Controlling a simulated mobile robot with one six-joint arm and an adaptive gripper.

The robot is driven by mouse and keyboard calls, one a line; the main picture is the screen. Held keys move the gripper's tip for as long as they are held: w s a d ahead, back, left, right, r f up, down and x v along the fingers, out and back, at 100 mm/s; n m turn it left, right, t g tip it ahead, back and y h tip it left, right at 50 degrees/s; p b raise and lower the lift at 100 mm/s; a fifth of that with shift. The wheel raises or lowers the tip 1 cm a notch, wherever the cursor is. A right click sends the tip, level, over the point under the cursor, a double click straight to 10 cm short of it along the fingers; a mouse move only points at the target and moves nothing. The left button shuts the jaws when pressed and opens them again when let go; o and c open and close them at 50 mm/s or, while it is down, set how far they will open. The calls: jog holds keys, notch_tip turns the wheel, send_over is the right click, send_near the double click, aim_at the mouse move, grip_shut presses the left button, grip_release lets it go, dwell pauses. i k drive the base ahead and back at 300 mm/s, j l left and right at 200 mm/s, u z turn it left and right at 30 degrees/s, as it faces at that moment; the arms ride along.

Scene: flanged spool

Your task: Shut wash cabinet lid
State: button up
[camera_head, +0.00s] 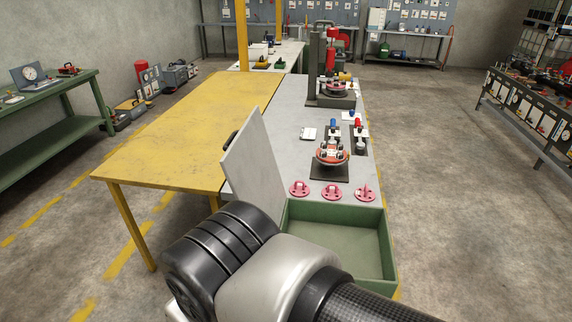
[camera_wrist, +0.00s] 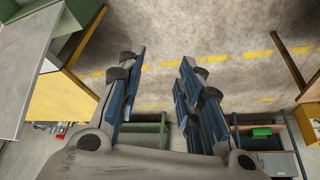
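The wash cabinet (camera_head: 388,240) is an open green tray-like box at the near end of the grey bench. Its grey lid (camera_head: 258,160) stands raised, nearly upright, along the box's left side, with a dark handle (camera_head: 232,141) near its outer edge. In the wrist view a grey panel, apparently the lid (camera_wrist: 28,75), fills the left edge. My gripper (camera_wrist: 162,62) is open, its two blue-padded fingers apart with only floor between them. It appears apart from the lid, to one side. In the head view my arm hides the gripper and part of the lid's lower edge.
A yellow table (camera_head: 190,125) stands left of the lid, close beside it. Several pink flanged parts (camera_head: 332,192) lie on the bench just behind the box, with a fixture (camera_head: 332,155) beyond. Concrete floor is free on the right.

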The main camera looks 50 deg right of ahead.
aim_at(248, 164)
jog(key=i+j+z, duration=0.1)
jog(key=i+z, duration=0.15)
jog(key=z, duration=0.2)
jog(key=i+j+z, duration=0.15)
jog(key=z, duration=0.35)
jog(key=i+j+z, duration=0.2)
jog(key=z, duration=0.25)
jog(key=i+j+z, duration=0.1)
jog(key=j+z, duration=0.35)
jog(key=i+j+z, duration=0.1)
jog(key=j+z, duration=0.15)
jog(key=z, duration=0.25)
jog(key=k+j+z, duration=0.2)
jog(key=k+j, duration=0.1)
jog(key=k, duration=0.05)
